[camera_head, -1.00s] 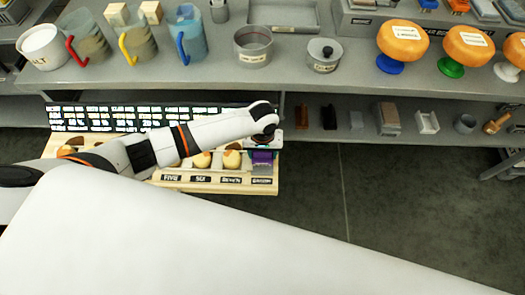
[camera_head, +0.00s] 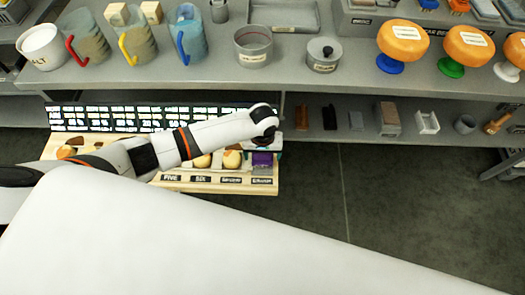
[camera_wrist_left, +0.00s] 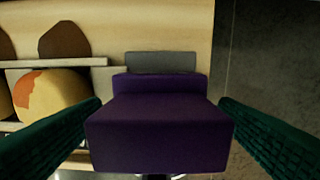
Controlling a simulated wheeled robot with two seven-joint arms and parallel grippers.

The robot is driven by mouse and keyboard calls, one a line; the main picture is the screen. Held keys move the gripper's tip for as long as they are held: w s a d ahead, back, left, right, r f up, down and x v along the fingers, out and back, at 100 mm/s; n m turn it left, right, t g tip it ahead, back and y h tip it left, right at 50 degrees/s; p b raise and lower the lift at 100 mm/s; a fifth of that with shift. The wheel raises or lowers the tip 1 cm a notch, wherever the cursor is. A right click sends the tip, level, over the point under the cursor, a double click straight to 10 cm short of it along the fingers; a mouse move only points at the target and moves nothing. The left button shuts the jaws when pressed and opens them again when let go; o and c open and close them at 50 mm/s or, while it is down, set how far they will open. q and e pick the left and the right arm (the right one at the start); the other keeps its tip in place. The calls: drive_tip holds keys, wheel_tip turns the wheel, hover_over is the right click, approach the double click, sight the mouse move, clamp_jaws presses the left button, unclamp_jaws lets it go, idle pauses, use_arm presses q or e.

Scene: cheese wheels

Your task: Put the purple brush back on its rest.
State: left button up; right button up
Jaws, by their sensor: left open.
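The purple brush (camera_head: 262,159) is at the right end of the wooden board on the lower level, below my left gripper (camera_head: 264,140). In the left wrist view, the purple brush (camera_wrist_left: 158,130) is a purple block in the middle, between the two green fingers of my left gripper (camera_wrist_left: 160,108). The fingers are spread, with a gap visible on each side of the brush. A grey block (camera_wrist_left: 160,62) shows just beyond it; I cannot tell whether this is its rest. The brush's underside is hidden. My right gripper is not seen.
The wooden board (camera_head: 215,187) holds several round cheeses, one (camera_head: 232,158) left of the brush, with labels along its front. A black lettered panel (camera_head: 90,118) stands behind. The grey shelf above (camera_head: 215,82) holds mugs, pots and orange wheels. Dark floor (camera_head: 310,190) is clear at right.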

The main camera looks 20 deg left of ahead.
use_arm(q)
wheel_tip(320, 180, up, 13)
idle(0.4)
drive_tip(key=shift+r, duration=0.1)
